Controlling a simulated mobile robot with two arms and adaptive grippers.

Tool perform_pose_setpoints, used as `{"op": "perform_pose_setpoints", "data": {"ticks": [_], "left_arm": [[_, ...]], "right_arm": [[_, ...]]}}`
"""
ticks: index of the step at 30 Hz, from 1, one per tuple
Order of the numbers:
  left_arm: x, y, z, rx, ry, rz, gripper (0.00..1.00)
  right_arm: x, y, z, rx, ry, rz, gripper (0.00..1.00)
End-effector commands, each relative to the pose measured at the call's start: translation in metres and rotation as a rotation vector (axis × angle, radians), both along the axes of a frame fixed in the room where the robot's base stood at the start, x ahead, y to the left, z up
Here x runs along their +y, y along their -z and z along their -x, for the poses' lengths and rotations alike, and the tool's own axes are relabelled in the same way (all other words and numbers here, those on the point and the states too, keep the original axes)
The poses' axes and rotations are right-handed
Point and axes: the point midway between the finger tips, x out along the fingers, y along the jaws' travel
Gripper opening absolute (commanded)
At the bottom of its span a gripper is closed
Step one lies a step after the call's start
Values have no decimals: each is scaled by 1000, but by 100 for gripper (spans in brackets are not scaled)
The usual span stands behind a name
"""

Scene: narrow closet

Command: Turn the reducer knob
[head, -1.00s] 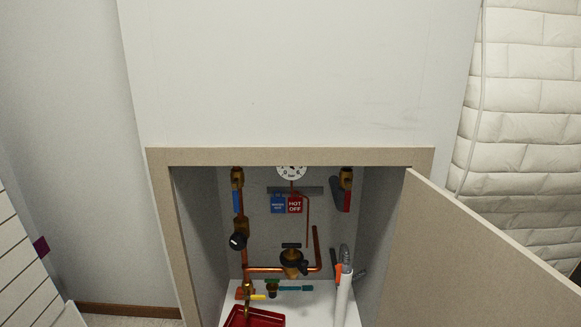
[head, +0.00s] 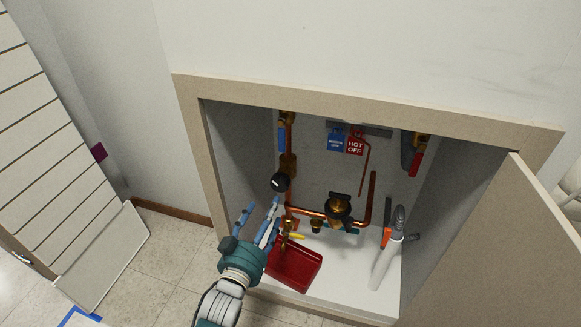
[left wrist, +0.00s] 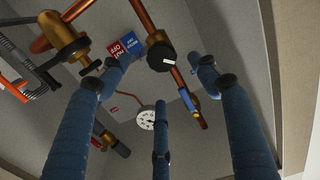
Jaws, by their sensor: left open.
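A round black knob with a white mark sits on the left copper pipe inside the open cabinet, in the head view (head: 280,182) and the left wrist view (left wrist: 161,57). A brass valve with a black handle (head: 340,207) sits to its right on the lower pipe; it also shows in the left wrist view (left wrist: 68,38). I cannot tell for sure which is the reducer knob. My left gripper (head: 262,212) is open and empty, just below and left of the round knob. In the left wrist view its three fingers (left wrist: 160,80) spread around the knob's direction, apparently not touching.
A red tray (head: 296,268) lies on the white cabinet floor below the gripper. The cabinet door (head: 495,250) is open to the right. Blue and red tags (head: 346,141) hang at the back. A gauge (left wrist: 146,119) shows nearby.

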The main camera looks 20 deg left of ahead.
Motion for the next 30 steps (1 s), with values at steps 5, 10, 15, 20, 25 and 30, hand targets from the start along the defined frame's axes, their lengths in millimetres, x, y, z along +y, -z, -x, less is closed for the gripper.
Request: {"op": "perform_pose_setpoints", "data": {"ticks": [5,10,15,20,25,30], "left_arm": [[-1,-2,-12,-26,3,3,62],[-2,-2,-41,-27,3,3,62],[-3,-1,-77,-26,3,2,62],[-4,-1,-96,-23,3,2,62],[-4,-2,-107,-23,3,3,62],[-5,-2,-109,-21,3,3,62]], "right_arm": [[-1,3,4,14,1,2,0],[-1,11,4,13,0,2,0],[4,13,-13,-51,-4,-10,0],[11,6,-40,-151,-12,-31,0],[16,-1,-56,-217,-17,-45,0],[18,-4,-61,-240,-19,-49,0]]}}
